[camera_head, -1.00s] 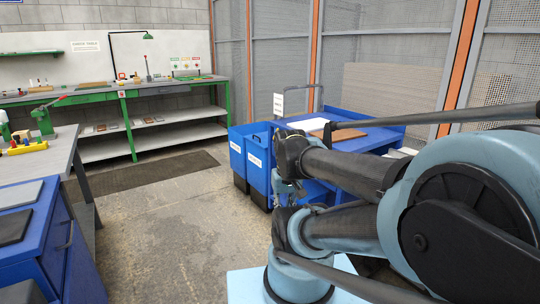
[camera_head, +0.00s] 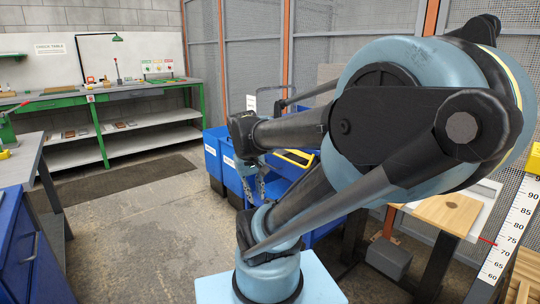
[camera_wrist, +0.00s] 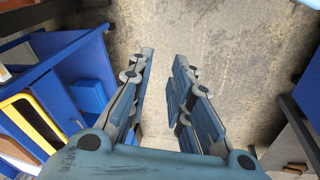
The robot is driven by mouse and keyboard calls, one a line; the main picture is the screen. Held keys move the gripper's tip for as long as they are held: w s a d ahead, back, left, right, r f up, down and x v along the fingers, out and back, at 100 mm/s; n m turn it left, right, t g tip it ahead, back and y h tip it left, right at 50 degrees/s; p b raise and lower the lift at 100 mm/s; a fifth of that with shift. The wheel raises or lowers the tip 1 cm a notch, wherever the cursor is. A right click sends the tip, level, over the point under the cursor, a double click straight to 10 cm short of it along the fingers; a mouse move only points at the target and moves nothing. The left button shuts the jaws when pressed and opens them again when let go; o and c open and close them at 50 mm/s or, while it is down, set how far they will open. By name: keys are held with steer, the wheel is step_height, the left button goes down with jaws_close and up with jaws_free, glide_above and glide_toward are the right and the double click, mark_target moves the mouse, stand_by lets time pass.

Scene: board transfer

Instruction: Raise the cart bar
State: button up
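The blue cart (camera_head: 311,238) stands behind my arm, which hides much of it. A dark bar (camera_head: 283,101) rises at its back; I cannot tell whether this is the cart bar. A yellow-edged part (camera_head: 297,157) shows on the cart beside my arm. In the wrist view, the blue cart (camera_wrist: 88,62) is at the left, with a yellow-edged piece (camera_wrist: 33,124) on it. My gripper (camera_head: 258,188) hangs in front of the cart. In the wrist view, my gripper (camera_wrist: 163,55) is open and empty, fingers apart over bare floor.
Blue bins (camera_head: 213,152) stand left of the cart. A green-framed workbench (camera_head: 103,144) is at the back left, a blue cabinet (camera_head: 15,243) at the near left. A wooden board (camera_head: 449,212) and a height scale (camera_head: 509,232) are at the right. The middle floor is clear.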

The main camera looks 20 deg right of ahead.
steer(key=w+d+r+h, duration=0.2)
steer(key=w+d+h, duration=0.1)
steer(key=w, duration=0.8)
steer(key=w+d+r+g+h, duration=0.1)
steer(key=w+d+r+h, duration=0.25)
steer(key=w, duration=0.65)
steer(key=w+d+r+h, duration=0.15)
steer(key=w+d, duration=0.25)
steer(key=w, duration=0.7)
steer(key=w+a+f+h, duration=0.1)
steer(key=w+f+h, duration=0.5)
steer(key=w, duration=0.8)
steer(key=w+a+f+m+g+h, duration=0.1)
steer(key=w+a+f, duration=0.15)
steer(key=f, duration=0.25)
steer(key=w+a+f+g+h, duration=0.1)
steer(key=w+f+h, duration=0.15)
steer(key=f, duration=0.35)
steer(key=shift+y, duration=0.25)
steer(key=d, duration=0.6)
steer(key=d+r, duration=0.1)
steer(key=d, duration=1)
steer(key=shift+s+d+r, duration=0.2)
steer(key=shift+s+d, duration=0.1)
steer(key=shift+s, duration=0.05)
steer(key=shift+c, duration=0.3)
jaws_close()
